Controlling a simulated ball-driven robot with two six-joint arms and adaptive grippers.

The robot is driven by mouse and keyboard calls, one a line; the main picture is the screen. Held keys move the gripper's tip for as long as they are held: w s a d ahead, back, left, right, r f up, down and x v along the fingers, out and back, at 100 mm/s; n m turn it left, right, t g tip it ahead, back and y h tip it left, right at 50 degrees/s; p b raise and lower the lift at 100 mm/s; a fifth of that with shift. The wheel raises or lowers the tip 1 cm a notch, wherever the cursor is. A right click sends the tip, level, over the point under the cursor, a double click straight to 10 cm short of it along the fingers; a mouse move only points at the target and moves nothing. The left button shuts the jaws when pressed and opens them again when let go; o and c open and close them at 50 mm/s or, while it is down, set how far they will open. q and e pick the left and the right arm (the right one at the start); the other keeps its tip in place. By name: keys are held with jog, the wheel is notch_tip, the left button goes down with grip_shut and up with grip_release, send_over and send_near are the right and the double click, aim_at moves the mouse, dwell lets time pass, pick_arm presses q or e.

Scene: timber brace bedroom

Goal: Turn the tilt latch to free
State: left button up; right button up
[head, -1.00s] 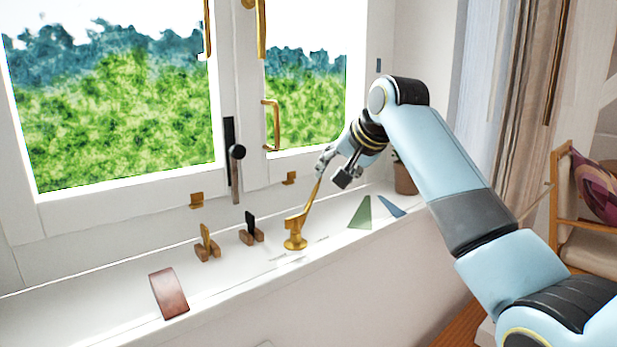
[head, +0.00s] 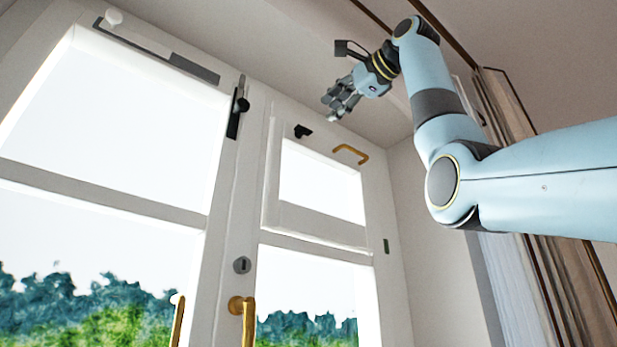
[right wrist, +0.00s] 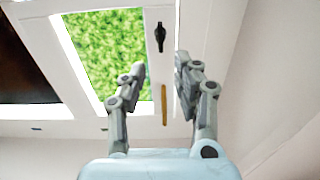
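A small black latch (head: 302,131) sits on the top rail of the small upper right sash. It looks like the tilt latch. It also shows in the right wrist view (right wrist: 159,37), ahead of the fingertips and between their lines. My right gripper (head: 337,106) is up near the top of the window, to the right of the latch in the head view, with no visible contact. In the right wrist view its fingers (right wrist: 158,75) stand apart with nothing between them. My left gripper is not in view.
A brass pull handle (head: 350,153) is on the same sash, right of the latch. A black bolt with a knob (head: 240,105) is on the post to the left. A brass window handle (head: 247,320) is lower down. The ceiling and curtain (head: 505,100) are close to my right arm.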

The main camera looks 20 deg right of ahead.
aim_at(306, 128)
jog(key=p+x, duration=0.4)
jog(key=x, duration=0.4)
jog(key=shift+a+r, duration=0.1)
jog(key=shift+a, duration=0.1)
jog(key=shift+p+x, duration=0.35)
jog(key=shift+x, duration=0.45)
jog(key=shift+w, duration=0.2)
jog(key=shift+w+a, duration=0.1)
jog(key=c, duration=0.4)
grip_shut()
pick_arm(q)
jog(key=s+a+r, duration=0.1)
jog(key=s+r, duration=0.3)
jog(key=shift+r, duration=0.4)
